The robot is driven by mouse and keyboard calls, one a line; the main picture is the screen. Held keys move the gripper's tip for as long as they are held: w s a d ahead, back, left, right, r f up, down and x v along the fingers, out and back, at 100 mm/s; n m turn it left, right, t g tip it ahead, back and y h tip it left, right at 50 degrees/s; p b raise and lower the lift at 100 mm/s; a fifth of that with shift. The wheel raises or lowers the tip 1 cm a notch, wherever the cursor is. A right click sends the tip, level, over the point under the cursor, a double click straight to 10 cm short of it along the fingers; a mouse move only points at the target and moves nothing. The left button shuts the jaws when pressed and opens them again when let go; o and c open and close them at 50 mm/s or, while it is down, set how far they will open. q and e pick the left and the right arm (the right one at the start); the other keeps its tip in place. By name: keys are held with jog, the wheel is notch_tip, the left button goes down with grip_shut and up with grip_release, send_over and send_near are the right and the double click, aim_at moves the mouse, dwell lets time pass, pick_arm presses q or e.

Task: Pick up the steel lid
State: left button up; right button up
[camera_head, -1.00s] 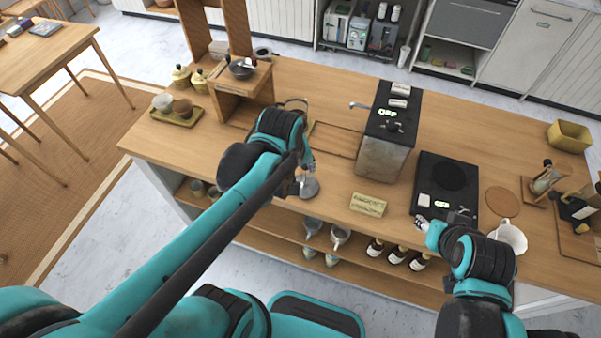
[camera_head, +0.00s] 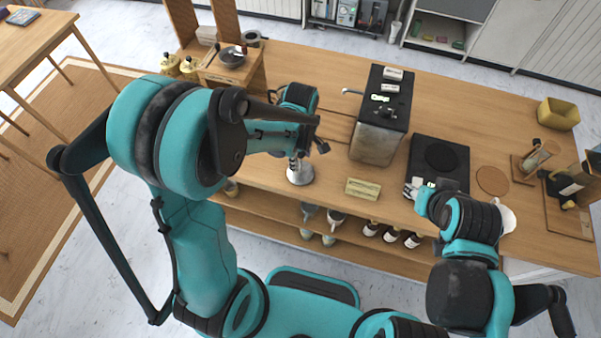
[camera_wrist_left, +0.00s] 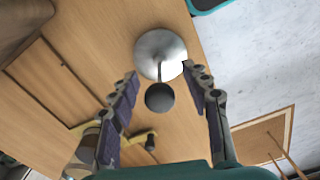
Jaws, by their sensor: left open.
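The steel lid (camera_head: 300,173) is a shiny round disc near the front edge of the wooden counter. In the left wrist view the lid (camera_wrist_left: 160,48) shows a thin stem with a dark round knob toward the gripper. My left gripper (camera_head: 316,136) is open and empty close above the lid. In the left wrist view the fingers of the left gripper (camera_wrist_left: 161,72) are spread, with the knob between them and no visible contact. My right gripper (camera_head: 413,189) is at the front left of a black hot plate; its jaws are too small to read.
A dark-topped machine (camera_head: 380,115) stands right of the lid, behind a yellowish block (camera_head: 363,188). The hot plate (camera_head: 438,153) lies farther right. A wooden stand (camera_head: 250,85) is at the back left. Bottles and cups sit on the shelf below (camera_head: 270,222).

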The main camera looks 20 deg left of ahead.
pick_arm(q)
jog(key=shift+f, duration=0.9)
grip_shut()
jog(key=shift+r, duration=0.1)
